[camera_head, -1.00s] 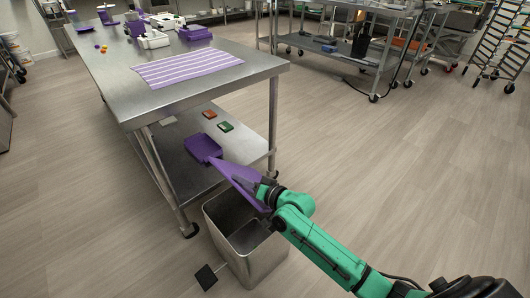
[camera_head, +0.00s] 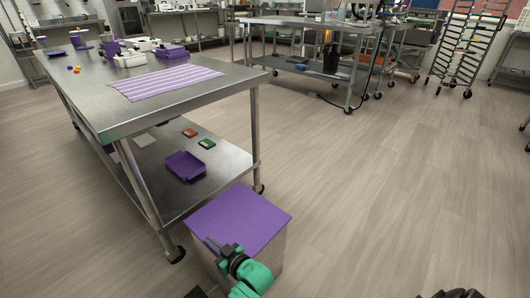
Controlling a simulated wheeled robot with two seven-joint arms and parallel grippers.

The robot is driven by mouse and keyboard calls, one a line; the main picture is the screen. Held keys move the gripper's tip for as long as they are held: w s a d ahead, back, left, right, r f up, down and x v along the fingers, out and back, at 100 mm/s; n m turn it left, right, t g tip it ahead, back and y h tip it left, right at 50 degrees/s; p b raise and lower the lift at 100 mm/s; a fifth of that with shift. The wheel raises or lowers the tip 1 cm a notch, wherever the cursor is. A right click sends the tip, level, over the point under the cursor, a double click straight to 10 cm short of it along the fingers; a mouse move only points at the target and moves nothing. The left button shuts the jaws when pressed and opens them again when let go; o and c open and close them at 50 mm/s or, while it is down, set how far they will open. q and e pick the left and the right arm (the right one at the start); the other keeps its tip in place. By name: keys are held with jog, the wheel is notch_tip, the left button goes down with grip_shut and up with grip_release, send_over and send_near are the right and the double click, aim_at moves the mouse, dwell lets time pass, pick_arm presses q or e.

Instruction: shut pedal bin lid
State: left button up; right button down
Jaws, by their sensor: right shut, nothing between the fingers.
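The pedal bin (camera_head: 270,262) stands on the floor beside the near end of the steel table. Its purple lid (camera_head: 240,216) lies flat across the top and looks shut. My right gripper (camera_head: 222,246) is shut and empty, over the near edge of the lid. I cannot tell whether it touches the lid. The lower front of the bin is partly hidden by my green right arm. My left gripper does not show.
The steel table (camera_head: 190,103) holds a purple striped mat (camera_head: 165,82). Its lower shelf (camera_head: 222,163) carries a purple tray (camera_head: 185,166), an orange block (camera_head: 190,132) and a green block (camera_head: 207,144). The floor to the right is clear.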

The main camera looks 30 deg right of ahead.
jog(key=shift+f, duration=0.45)
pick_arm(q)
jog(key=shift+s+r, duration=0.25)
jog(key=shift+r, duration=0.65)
pick_arm(e)
jog(key=shift+s+f, duration=0.1)
notch_tip(320, 180, up, 5)
jog(key=p, duration=0.3)
jog(key=shift+f+p, duration=0.1)
jog(key=shift+p, duration=0.3)
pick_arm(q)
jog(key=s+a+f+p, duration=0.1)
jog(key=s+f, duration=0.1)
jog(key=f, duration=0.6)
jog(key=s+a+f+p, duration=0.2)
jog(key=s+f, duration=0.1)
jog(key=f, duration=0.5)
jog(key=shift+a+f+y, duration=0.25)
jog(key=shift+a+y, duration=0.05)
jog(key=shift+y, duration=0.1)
pick_arm(e)
jog(key=v, duration=0.9)
jog(key=shift+s+d+f, duration=0.1)
jog(key=shift+s+d, duration=0.05)
jog(key=shift+s, duration=0.2)
